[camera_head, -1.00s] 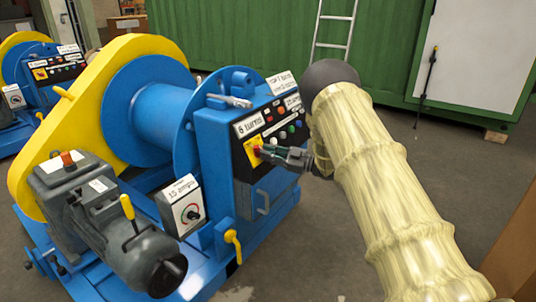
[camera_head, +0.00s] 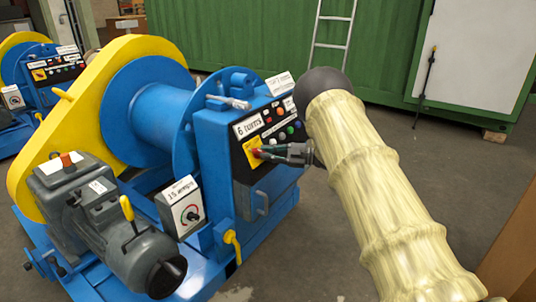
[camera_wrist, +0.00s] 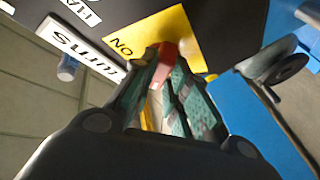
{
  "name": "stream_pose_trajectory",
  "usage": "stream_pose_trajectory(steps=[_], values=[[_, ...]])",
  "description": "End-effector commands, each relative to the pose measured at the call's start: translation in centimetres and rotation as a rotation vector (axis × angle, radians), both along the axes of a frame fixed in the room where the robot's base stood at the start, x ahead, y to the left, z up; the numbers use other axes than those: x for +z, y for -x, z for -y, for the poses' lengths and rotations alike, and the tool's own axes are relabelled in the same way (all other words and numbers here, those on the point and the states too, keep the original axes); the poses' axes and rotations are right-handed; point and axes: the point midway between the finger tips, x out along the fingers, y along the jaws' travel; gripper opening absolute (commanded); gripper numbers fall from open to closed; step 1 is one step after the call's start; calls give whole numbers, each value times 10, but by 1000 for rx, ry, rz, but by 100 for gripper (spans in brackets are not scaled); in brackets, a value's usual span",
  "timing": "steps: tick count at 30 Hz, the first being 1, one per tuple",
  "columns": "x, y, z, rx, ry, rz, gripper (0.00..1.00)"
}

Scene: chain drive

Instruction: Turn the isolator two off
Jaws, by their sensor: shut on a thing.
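A red isolator handle (camera_wrist: 164,62) sits on a yellow plate (camera_wrist: 192,32) marked "ON" in the wrist view. The yellow plate also shows in the head view (camera_head: 249,146), on the black panel of the near blue winch. My gripper (camera_wrist: 160,75) is shut on the red handle, with its two green-padded fingers on either side. In the head view, my gripper (camera_head: 260,154) reaches the plate from the right and hides most of the handle. A second yellow isolator plate (camera_head: 39,75) shows on the farther winch at the left.
Coloured buttons (camera_head: 282,135) and a "6 turns" label (camera_head: 247,125) lie close to the handle.

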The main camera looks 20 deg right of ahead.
Motion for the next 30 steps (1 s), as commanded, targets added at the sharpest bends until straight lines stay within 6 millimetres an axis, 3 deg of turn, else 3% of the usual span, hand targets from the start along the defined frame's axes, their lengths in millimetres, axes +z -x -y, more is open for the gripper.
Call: stream_pose_trajectory(steps=[3, 4, 7, 20, 30], values=[[-1, 0, 1, -1, 1, -2, 0], [-1, 0, 1, -1, 1, -1, 22], [-1, 0, 1, -1, 1, -2, 38], [0, 3, 6, -1, 1, 0, 38], [0, 29, 56, -3, -1, -2, 38]])
